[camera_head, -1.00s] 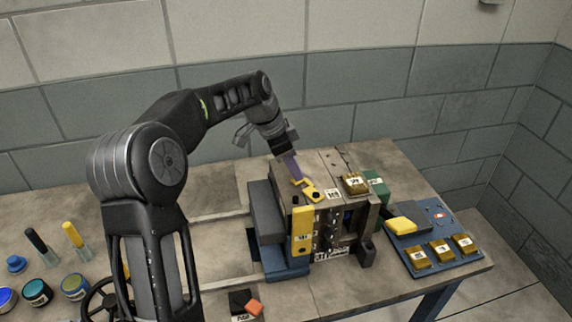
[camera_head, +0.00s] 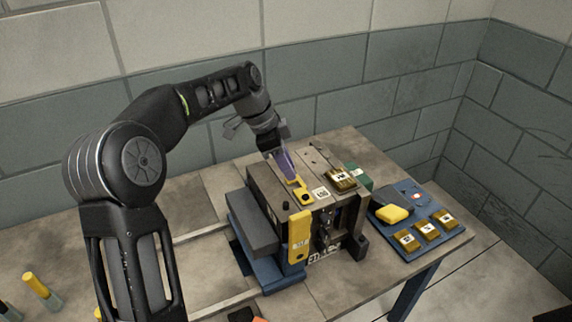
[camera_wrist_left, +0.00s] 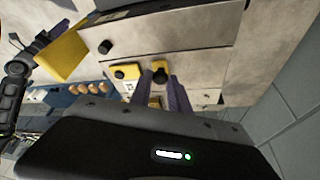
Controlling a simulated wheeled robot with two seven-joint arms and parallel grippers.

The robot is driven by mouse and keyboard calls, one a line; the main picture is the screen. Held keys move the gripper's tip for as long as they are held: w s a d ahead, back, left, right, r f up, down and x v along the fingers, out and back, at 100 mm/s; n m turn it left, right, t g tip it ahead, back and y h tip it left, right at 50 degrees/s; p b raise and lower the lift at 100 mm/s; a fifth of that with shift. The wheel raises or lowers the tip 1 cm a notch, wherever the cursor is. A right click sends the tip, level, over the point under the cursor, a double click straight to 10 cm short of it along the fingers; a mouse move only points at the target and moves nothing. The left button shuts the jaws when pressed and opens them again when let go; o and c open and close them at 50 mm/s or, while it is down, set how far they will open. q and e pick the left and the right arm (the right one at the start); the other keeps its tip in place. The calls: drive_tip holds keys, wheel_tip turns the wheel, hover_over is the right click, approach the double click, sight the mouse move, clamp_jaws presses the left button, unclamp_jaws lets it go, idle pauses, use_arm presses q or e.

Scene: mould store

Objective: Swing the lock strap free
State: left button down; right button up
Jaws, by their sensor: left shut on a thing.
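The lock strap (camera_head: 301,190) is a short yellow piece with a black round head, lying on top of the grey mould block (camera_head: 262,180). My left gripper (camera_head: 291,178) comes down from above, its purple fingers shut at the strap's far end. In the left wrist view the two fingers (camera_wrist_left: 161,88) stand either side of a black knob on yellow. The strap's other yellow part with a black head (camera_wrist_left: 124,72) shows beside them. The fingers hide part of the strap. My right gripper is not in view.
A yellow upright bar (camera_head: 299,236) is on the mould's front face.

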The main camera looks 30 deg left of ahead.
use_arm(q)
drive_tip(key=c, duration=1.2)
unclamp_jaws()
drive_tip(key=shift+c, duration=0.2)
drive_tip(key=shift+r, duration=0.1)
drive_tip(key=v, duration=0.7)
drive_tip(key=shift+r, duration=0.25)
